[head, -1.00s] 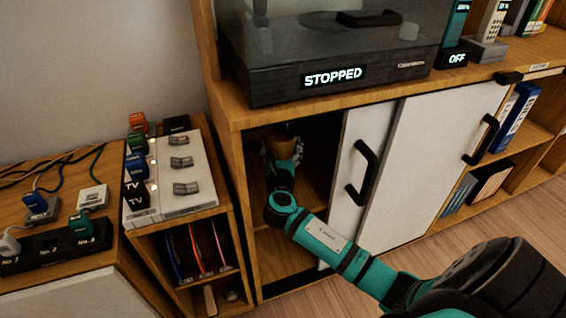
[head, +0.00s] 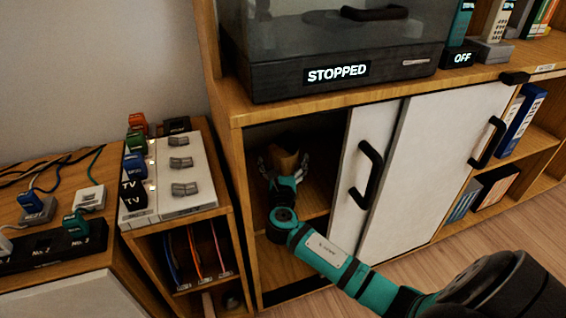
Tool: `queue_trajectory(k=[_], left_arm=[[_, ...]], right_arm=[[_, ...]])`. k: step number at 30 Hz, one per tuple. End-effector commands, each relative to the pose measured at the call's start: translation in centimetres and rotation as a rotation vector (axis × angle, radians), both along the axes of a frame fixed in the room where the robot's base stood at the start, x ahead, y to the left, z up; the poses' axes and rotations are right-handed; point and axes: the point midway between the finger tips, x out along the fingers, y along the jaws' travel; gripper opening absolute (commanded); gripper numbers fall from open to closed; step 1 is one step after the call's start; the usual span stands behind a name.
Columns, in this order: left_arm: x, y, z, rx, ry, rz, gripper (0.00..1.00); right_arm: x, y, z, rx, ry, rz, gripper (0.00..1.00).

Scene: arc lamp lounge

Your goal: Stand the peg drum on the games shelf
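The peg drum (head: 286,162), a small wooden-brown piece, is inside the open left bay of the cabinet, at the games shelf (head: 316,201). It appears to rest on the shelf board, but its base is hidden behind my gripper. My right gripper (head: 284,160) reaches into the bay from the front. Its fingers are spread on either side of the drum, with gaps visible between them and it. My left gripper is out of view.
White sliding doors (head: 425,165) with black handles (head: 369,174) cover the bay's right side. A dark machine reading STOPPED (head: 338,73) stands on the cabinet top. A low unit with a switch panel (head: 176,170) stands close on the left.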

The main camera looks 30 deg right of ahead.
Motion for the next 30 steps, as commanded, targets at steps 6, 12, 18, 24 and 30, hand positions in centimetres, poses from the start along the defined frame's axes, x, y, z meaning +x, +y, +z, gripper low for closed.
queue_trajectory(k=[6,12,18,24,30], left_arm=[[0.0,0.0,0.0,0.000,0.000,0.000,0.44],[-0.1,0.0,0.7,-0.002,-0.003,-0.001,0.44],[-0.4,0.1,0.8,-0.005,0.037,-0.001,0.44],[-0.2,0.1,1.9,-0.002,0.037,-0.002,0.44],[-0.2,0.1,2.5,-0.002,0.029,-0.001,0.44]], right_arm=[[0.0,0.0,0.0,0.001,-0.001,0.000,1.00],[-1.0,0.8,0.3,0.000,0.002,0.002,1.00],[-4.5,3.1,0.5,0.002,0.002,0.002,1.00],[-7.8,5.4,0.5,0.003,0.002,0.002,1.00],[-9.5,6.7,0.3,0.002,0.000,0.000,1.00]])
